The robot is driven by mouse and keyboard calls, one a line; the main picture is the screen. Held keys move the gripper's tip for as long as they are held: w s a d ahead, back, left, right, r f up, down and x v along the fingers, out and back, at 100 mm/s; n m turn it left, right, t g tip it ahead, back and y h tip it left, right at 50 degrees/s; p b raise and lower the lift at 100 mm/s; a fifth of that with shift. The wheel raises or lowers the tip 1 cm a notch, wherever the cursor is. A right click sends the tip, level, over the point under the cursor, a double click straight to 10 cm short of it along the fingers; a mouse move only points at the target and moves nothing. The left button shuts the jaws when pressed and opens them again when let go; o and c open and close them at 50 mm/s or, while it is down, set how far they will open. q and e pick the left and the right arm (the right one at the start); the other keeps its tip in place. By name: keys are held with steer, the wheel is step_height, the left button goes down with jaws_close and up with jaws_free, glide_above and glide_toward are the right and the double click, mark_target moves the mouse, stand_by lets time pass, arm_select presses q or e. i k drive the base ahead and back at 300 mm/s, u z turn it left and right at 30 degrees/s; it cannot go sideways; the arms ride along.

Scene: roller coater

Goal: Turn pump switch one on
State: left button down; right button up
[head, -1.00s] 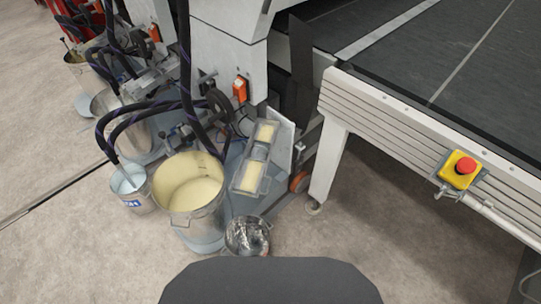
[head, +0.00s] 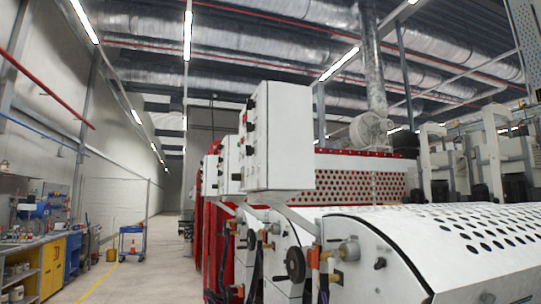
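Neither of my grippers shows in the head view. No orange pump switch can be made out for certain. A white control box (head: 282,135) stands upright on the near roller coater, with small dark knobs (head: 249,127) on its narrow left face. Their labels and settings are too small to read. A similar white box (head: 230,165) stands behind it, partly hidden. Below, the white end panel of the machine (head: 372,250) carries a black handwheel (head: 295,264) and an orange fitting (head: 313,257).
The perforated white cover (head: 490,232) fills the lower right. A clear aisle (head: 150,255) runs back on the left. A workbench with yellow cabinets (head: 53,268) stands along the left wall, and a blue trolley (head: 132,243) stands farther back.

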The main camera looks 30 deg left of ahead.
mark_target(249, 151)
steer(key=u, duration=0.2)
steer(key=k, duration=0.25)
steer(key=u, duration=1)
steer(key=k, duration=1.1)
steer(key=u, duration=1.05)
steer(key=i, duration=1.7)
steer(key=z, duration=0.3)
steer(key=i, duration=1.15)
steer(key=z, duration=1.4)
steer(key=i, duration=0.8)
steer(key=z, duration=1.15)
steer(key=i, duration=0.25)
steer(key=z, duration=0.15)
